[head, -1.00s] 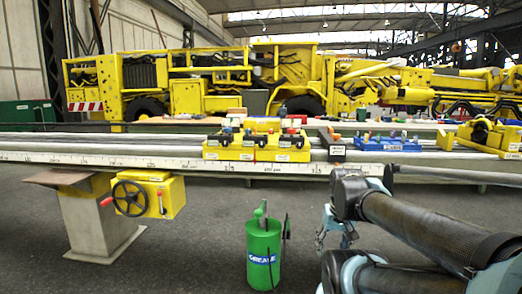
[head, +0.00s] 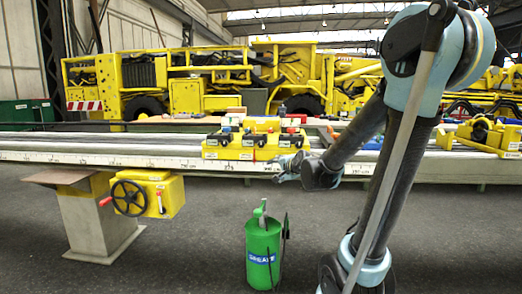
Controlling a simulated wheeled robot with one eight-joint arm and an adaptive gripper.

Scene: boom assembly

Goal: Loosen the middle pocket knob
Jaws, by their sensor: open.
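A yellow fixture block (head: 229,153) with three labelled pockets along its front sits on the long bench (head: 110,157). Small coloured knobs stand on top of it. The middle pocket (head: 249,142) shows its front label, but its knob is too small to make out clearly. My gripper (head: 279,168) is in front of the lower right part of the block, at about the height of the bench edge. It is open and appears empty. I cannot tell whether it touches the block or bench. My arm covers the bench to the right of the block.
A green grease canister (head: 263,250) stands on the floor in front of the bench. A yellow box with a handwheel (head: 130,197) hangs under the bench at left. A large yellow machine (head: 190,85) fills the background. The bench's left stretch is clear.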

